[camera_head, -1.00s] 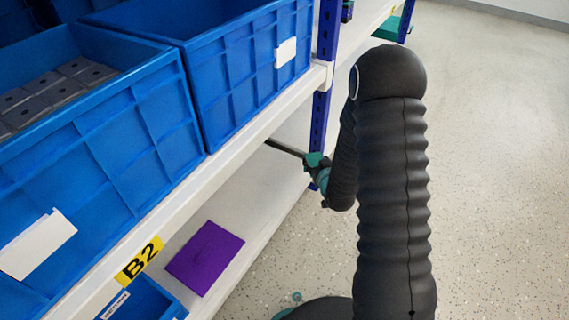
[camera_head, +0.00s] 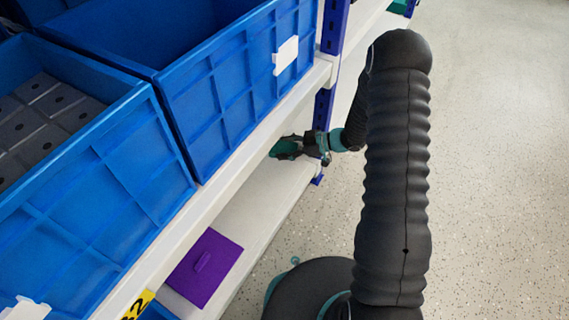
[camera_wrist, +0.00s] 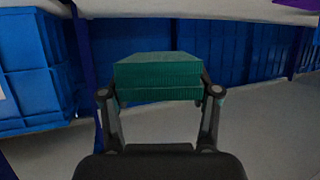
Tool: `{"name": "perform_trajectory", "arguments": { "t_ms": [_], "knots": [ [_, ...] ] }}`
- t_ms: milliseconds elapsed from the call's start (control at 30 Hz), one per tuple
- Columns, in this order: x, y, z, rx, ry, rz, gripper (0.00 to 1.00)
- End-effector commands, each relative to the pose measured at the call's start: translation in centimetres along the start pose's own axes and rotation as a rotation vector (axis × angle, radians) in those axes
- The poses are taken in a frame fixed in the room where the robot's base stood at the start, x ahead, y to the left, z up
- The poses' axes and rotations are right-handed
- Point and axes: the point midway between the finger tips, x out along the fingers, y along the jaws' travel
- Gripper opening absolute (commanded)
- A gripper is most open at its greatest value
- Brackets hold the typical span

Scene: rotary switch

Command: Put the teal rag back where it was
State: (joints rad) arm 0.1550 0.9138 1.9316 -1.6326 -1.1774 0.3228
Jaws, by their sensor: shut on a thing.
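The teal rag (camera_wrist: 158,75) looks like a folded, ribbed block and fills the space between the fingers in the wrist view. My gripper (camera_wrist: 160,97) is shut on it. In the head view the rag (camera_head: 286,148) is a dark teal patch at the end of my gripper (camera_head: 304,147), at the shelf unit's lower opening, just below the upper shelf edge. I cannot tell whether the rag touches the lower shelf (camera_head: 255,215).
Blue bins (camera_head: 240,85) stand on the upper shelf. A blue upright post (camera_head: 325,110) is close to my gripper. Open speckled floor (camera_head: 490,180) lies to the right.

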Motion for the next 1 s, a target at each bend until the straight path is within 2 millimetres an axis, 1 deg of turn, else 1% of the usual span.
{"name": "perform_trajectory", "arguments": {
  "t_ms": [67,300,400,633,833,900,1000],
  "knots": [
    [0.0,-0.2,0.6,-0.008,0.0,-0.019,0.35],
    [1.6,-0.3,4.3,-0.01,0.0,-0.027,0.35],
    [2.0,-0.3,5.5,-0.011,0.0,-0.027,0.35],
    [2.6,-0.3,6.8,-0.011,0.0,-0.026,0.35],
    [3.6,-0.3,9.3,-0.01,0.0,-0.026,0.35],
    [3.7,-0.3,9.6,-0.011,0.0,-0.025,0.35],
    [3.7,-0.3,9.5,-0.012,0.0,-0.025,0.35]
  ]
}}
